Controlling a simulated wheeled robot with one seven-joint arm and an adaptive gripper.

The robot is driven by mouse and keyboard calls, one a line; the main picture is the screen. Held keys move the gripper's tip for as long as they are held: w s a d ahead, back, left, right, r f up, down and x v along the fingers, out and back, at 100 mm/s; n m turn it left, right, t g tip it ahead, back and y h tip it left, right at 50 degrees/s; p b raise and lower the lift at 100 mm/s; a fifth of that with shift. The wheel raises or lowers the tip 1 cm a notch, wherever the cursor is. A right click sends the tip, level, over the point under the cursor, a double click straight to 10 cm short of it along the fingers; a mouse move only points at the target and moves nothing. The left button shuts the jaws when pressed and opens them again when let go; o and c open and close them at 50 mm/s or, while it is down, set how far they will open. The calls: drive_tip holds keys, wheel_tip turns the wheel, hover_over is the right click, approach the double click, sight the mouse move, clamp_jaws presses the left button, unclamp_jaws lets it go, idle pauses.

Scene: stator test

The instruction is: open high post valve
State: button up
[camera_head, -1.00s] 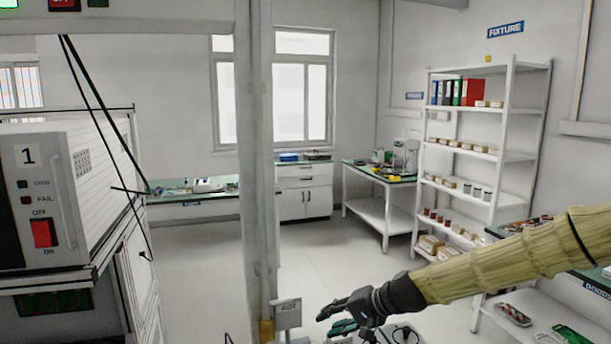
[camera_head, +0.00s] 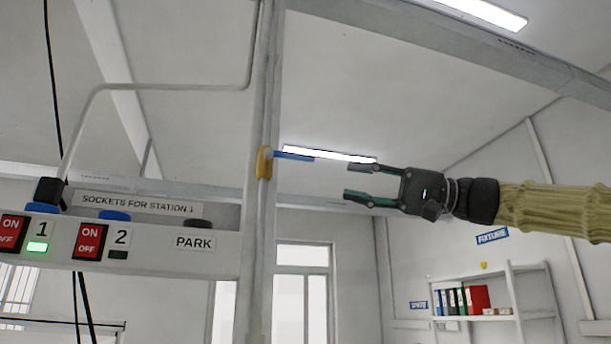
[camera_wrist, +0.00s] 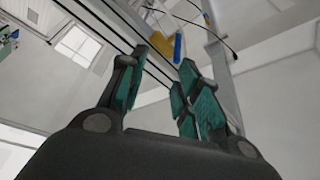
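The high post valve is a yellow body (camera_head: 264,162) on the grey post with a blue lever (camera_head: 294,155) that sticks out to the right, nearly level. My gripper (camera_head: 357,182) is to the right of the lever with its fingers pointing left, apart from it and a little lower in the picture. The fingers are spread with nothing between them. In the wrist view the yellow body (camera_wrist: 187,49) and blue lever (camera_wrist: 178,47) show beyond the open fingertips (camera_wrist: 158,73).
The grey post (camera_head: 257,230) runs up to the ceiling beam. To its left is a socket panel (camera_head: 130,245) with switches marked 1 and 2, a PARK label and a cable pipe above. A shelf (camera_head: 497,283) with binders stands at the right back. The space around the lever looks clear.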

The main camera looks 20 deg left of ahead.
sight(314, 159)
drive_tip(key=shift+n+g, duration=0.3)
drive_tip(key=shift+n, duration=0.1)
drive_tip(key=s+a+r+p, duration=0.1)
drive_tip(key=a, duration=0.2)
drive_tip(key=s+a+r+p, duration=0.1)
drive_tip(key=a+r+p, duration=0.1)
drive_tip(key=a, duration=0.1)
drive_tip(key=s+a+r+p, duration=0.1)
drive_tip(key=s+a, duration=0.1)
drive_tip(key=a, duration=0.1)
drive_tip(key=shift+a+r, duration=0.1)
drive_tip(key=shift+r, duration=0.1)
clamp_jaws()
